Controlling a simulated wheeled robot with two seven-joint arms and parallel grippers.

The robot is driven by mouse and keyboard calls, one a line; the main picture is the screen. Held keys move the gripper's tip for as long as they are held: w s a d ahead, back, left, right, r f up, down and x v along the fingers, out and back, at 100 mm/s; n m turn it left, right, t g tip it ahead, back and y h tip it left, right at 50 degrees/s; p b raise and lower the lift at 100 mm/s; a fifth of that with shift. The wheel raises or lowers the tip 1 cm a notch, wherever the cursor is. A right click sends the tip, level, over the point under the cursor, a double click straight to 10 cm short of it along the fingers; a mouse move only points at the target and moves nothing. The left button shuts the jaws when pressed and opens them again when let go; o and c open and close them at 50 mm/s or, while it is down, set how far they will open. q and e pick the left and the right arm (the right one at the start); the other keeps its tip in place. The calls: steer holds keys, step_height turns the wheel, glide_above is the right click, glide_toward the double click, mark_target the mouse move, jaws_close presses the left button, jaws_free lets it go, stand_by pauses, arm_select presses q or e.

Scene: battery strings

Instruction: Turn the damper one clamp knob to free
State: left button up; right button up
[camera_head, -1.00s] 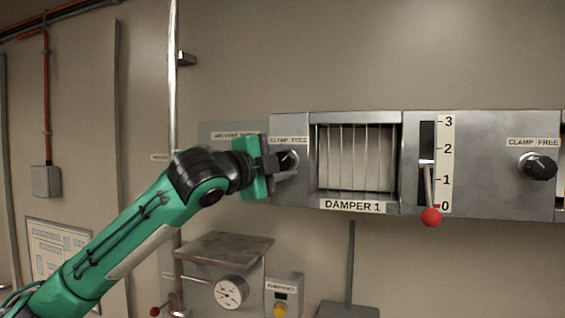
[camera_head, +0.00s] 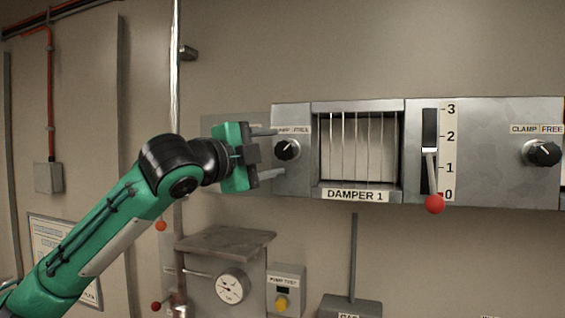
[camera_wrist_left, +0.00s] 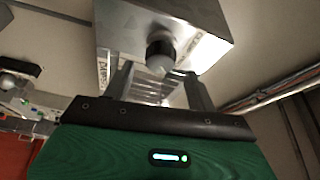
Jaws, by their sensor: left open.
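The damper one clamp knob (camera_head: 287,150) is a dark round knob on the grey panel's left end, below a CLAMP/FREE label (camera_head: 293,129) partly covered by a gripper finger. I cannot tell for sure which word its mark points to. My left gripper (camera_head: 267,153) is just left of the knob, open and empty, with one finger above and one below the knob's height. In the left wrist view the knob (camera_wrist_left: 160,50) shows ahead of the fingertips, between the two fingers (camera_wrist_left: 158,88). My right gripper is not in view.
The DAMPER 1 louvre (camera_head: 358,150) sits right of the knob. A lever with a red ball (camera_head: 434,203) stands near 0 on its scale. A second clamp knob (camera_head: 543,153) is at the far right. A gauge (camera_head: 231,287) and pump test box (camera_head: 287,290) are below.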

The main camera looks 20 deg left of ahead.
arm_select(q)
steer(key=b+v, duration=0.3)
steer(key=v, duration=0.6)
steer(key=shift+f, duration=0.1)
